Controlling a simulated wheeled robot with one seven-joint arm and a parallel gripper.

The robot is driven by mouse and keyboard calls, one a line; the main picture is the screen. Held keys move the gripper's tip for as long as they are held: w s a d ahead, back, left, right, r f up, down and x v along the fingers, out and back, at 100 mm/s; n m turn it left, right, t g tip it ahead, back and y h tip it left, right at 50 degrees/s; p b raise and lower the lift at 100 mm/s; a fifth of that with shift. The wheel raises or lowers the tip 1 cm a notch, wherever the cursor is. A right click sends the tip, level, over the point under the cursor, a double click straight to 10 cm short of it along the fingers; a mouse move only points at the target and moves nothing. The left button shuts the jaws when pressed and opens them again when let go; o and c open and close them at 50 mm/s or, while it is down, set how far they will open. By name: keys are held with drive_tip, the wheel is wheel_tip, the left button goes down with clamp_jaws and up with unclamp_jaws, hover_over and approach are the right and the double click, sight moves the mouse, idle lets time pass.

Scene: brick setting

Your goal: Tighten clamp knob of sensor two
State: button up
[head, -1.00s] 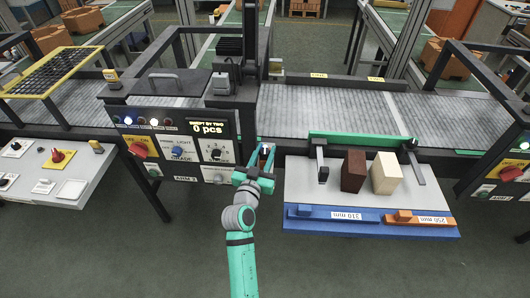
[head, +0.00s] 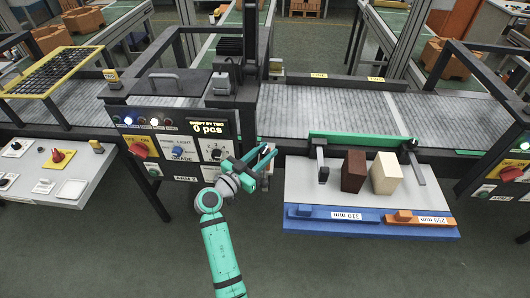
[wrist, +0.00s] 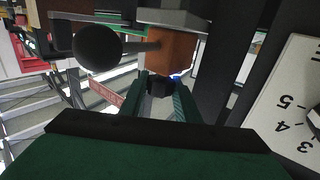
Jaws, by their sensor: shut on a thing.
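My gripper (head: 267,158) is at the right end of the machine's front panel, left of the work shelf. In the wrist view my gripper (wrist: 161,92) has its two green fingers shut on a small black knob (wrist: 160,84). The knob sits against an orange-brown block (wrist: 172,52), which looks like a sensor body under a grey bracket. A larger black ball (wrist: 98,47) on a short rod sticks out of the block's left side. In the head view the knob is too small and hidden to make out. I cannot read which sensor this is.
A dial with numbers (wrist: 290,105) lies close to the right in the wrist view. The machine panel (head: 172,150) with its knobs is left of my gripper. The shelf (head: 300,185) with dark and pale blocks is to the right. Open floor lies in front.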

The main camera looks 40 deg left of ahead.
drive_tip(key=shift+a+m+h, duration=0.1)
drive_tip(key=shift+m+h, duration=0.4)
drive_tip(key=shift+h, duration=0.3)
drive_tip(key=o, duration=0.8)
drive_tip(key=s, duration=0.3)
drive_tip(key=s+a, duration=0.1)
drive_tip(key=s, duration=0.3)
drive_tip(key=s+a, duration=0.1)
drive_tip(key=s, duration=0.2)
drive_tip(key=shift+s, duration=0.35)
